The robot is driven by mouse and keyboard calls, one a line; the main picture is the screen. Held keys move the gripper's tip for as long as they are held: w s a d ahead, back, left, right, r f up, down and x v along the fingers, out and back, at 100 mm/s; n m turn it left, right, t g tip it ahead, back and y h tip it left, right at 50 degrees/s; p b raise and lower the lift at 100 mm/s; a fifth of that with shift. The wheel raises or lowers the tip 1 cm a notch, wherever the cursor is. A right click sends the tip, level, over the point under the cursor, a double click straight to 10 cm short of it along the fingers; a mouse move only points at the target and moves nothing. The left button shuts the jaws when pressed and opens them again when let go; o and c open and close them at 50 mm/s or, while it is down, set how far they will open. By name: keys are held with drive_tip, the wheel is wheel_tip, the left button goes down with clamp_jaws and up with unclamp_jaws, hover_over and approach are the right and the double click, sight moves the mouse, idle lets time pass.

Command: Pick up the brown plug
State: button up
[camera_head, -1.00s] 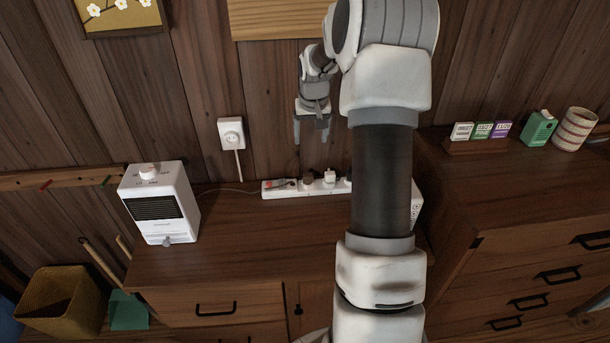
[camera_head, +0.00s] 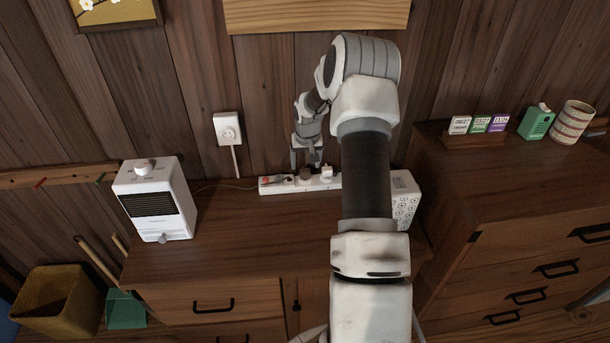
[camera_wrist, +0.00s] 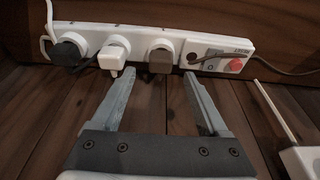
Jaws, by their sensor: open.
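The brown plug (camera_wrist: 160,60) sits in a white power strip (camera_wrist: 205,47), between a white plug (camera_wrist: 113,57) and the strip's switch end. In the head view the brown plug (camera_head: 304,174) is partly hidden below my gripper (camera_head: 306,161), on the strip (camera_head: 275,186). My gripper (camera_wrist: 152,77) is open and empty. In the wrist view its two fingers point at the strip, with the brown plug between their lines, a little beyond the tips.
A black plug (camera_wrist: 70,47) and the white plug stand beside the brown one. A dark cord (camera_wrist: 275,73) crosses the strip's switch end. A white heater-like box (camera_head: 155,205) stands left on the cabinet, a white patterned box (camera_head: 404,200) right. The cabinet top (camera_head: 260,225) in front is clear.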

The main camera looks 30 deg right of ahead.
sight(305, 175)
drive_tip(key=shift+x, duration=1.5)
drive_tip(key=shift+a, duration=0.1)
drive_tip(key=shift+c, duration=0.3)
clamp_jaws()
